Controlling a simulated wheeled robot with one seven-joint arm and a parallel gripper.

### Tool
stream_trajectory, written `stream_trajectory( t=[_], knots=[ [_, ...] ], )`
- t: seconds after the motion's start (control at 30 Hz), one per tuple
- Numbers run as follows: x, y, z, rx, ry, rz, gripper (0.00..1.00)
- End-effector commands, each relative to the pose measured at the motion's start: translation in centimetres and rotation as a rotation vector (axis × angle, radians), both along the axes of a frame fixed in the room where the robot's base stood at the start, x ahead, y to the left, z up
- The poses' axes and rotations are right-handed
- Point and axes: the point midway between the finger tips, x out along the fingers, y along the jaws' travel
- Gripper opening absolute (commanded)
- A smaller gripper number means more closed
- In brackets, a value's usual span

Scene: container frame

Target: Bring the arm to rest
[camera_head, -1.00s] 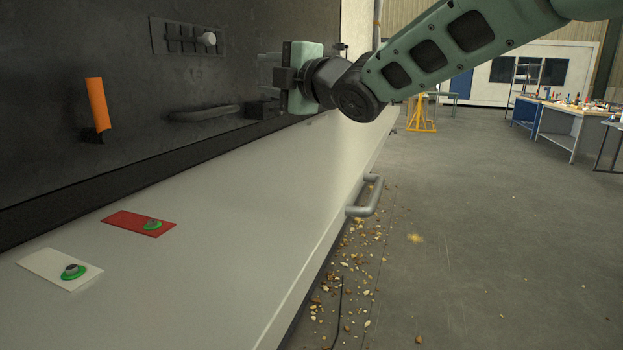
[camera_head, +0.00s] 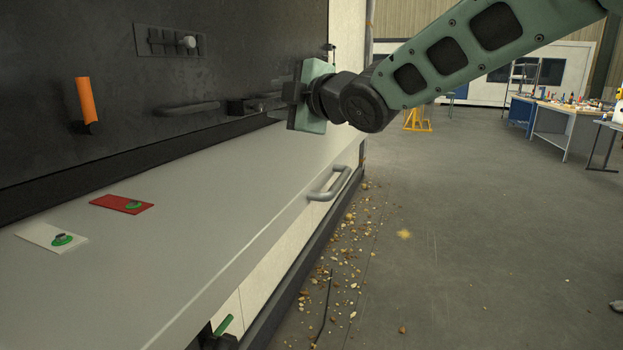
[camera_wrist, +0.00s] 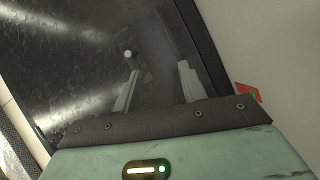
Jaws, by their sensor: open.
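My gripper (camera_wrist: 157,92) is open and empty in the wrist view, its two pale fingers apart in front of the dark wall panel. In the head view my gripper (camera_head: 290,92) is at the upper middle, raised above the far part of the grey worktop (camera_head: 200,225) and facing the dark panel. My green arm reaches in from the upper right. The fingertips are hard to make out in the head view.
A red plate (camera_head: 108,202) and a white plate (camera_head: 38,236), each with a green-based knob, lie on the worktop. An orange cylinder (camera_head: 86,100) and a lever panel (camera_head: 155,42) are on the dark wall (camera_head: 60,60). A handle (camera_head: 335,185) sticks out in front. Open floor (camera_head: 480,230) lies right.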

Motion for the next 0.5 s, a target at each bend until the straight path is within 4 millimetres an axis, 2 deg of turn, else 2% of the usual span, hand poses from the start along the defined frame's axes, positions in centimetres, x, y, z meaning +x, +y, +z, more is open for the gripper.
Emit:
stream_trajectory(
  t=[0.27, 0.37, 0.47, 0.5],
  knots=[
    [-3.6, -2.7, -6.8, 0.051, 0.362, -0.127, 0.41],
    [-6.0, -4.1, -10.0, 0.068, 0.529, -0.195, 0.41],
    [-9.7, -5.9, -13.9, 0.078, 0.730, -0.286, 0.41],
    [-11.6, -6.8, -15.7, 0.079, 0.821, -0.333, 0.41]
  ],
)
